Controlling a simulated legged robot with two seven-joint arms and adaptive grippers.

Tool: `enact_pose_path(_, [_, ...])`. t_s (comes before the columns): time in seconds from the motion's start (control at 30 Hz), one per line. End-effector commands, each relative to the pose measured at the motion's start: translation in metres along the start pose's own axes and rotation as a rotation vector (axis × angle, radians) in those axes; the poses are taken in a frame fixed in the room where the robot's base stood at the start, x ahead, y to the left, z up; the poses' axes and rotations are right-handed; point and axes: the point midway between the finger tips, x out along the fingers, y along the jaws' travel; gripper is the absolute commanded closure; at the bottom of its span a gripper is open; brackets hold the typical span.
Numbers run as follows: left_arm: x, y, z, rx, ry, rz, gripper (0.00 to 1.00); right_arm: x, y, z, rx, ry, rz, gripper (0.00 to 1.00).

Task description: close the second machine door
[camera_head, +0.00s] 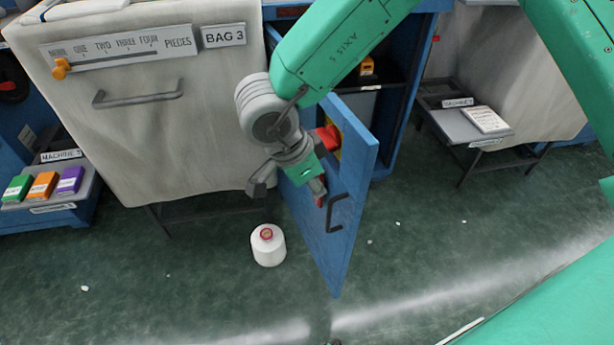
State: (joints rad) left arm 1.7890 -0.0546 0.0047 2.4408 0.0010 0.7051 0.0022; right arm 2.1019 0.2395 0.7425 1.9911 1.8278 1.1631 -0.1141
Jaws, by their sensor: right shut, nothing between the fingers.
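The blue machine door (352,240) stands open in the middle of the view, swung out from the blue cabinet (401,120) behind it. A black handle (334,213) is on the door face. My right gripper (290,191) is shut and empty, close to the door's left side, below my green arm. I cannot tell whether it touches the door. A red part (328,138) shows behind the gripper at the door's upper part. The arm hides some of the cabinet opening. My left gripper is out of view.
A grey covered bag unit (150,135) labelled "BAG 3" stands left of the door. A low side table (465,128) is at the right. Floor in front is mostly clear.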

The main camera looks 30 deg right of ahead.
Motion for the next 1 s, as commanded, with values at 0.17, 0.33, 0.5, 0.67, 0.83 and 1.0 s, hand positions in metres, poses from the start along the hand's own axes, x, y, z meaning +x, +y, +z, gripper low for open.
enact_pose_path(0.17, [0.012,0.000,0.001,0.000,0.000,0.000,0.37,0.015,0.000,-0.022,0.002,-0.002,0.000,1.00])
enact_pose_path(0.33, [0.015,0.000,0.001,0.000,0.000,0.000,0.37,0.019,0.000,-0.035,0.001,-0.001,-0.001,1.00])
enact_pose_path(0.5, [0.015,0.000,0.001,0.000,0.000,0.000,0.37,0.019,0.000,-0.038,-0.001,0.000,-0.001,1.00])
enact_pose_path(0.67, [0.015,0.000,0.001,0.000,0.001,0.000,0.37,0.019,0.000,-0.038,-0.001,0.001,-0.001,1.00])
enact_pose_path(0.83, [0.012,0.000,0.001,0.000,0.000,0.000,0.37,0.020,0.000,-0.042,-0.007,0.000,-0.002,1.00])
enact_pose_path(1.0, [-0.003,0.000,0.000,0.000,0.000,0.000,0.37,0.025,0.001,-0.064,-0.043,0.000,-0.015,1.00])
